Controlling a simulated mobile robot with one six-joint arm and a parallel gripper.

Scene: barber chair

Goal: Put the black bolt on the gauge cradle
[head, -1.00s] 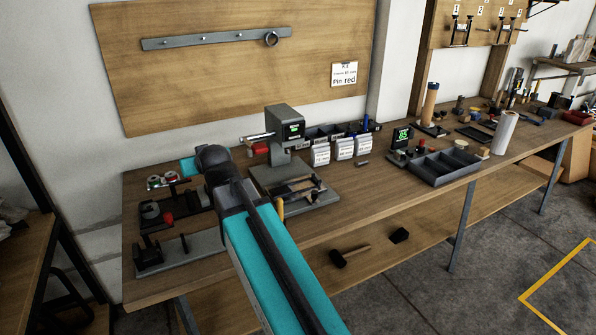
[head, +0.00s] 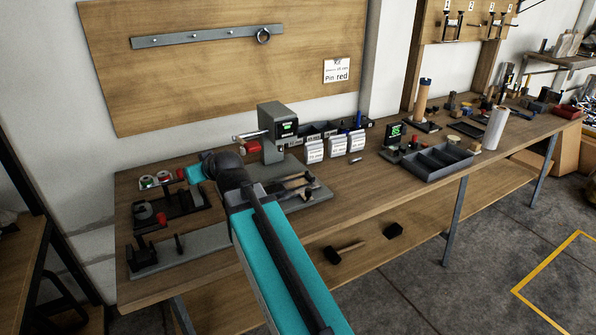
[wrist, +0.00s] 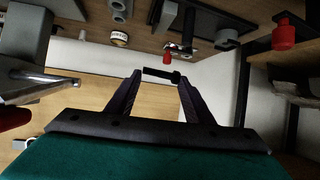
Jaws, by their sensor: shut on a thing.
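In the wrist view my gripper (wrist: 158,80) is shut on the black bolt (wrist: 160,74). The bolt is short and dark and lies crosswise between the fingertips, clear of any surface. In the head view my arm hides the fingers and the bolt. A grey gauge stand (head: 277,135) with a green display and a pale metal spindle stands on the bench, just beyond and right of my wrist. Its grey base (head: 318,194) carries small parts, partly behind my arm; I cannot make out the cradle clearly. The spindle (wrist: 45,82) also shows at left in the wrist view.
Racks with dark and red parts (head: 180,205) stand at the bench's left end. A compartment tray (head: 437,162) is farther right. Bare bench top (head: 360,185) lies between the gauge base and the tray.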

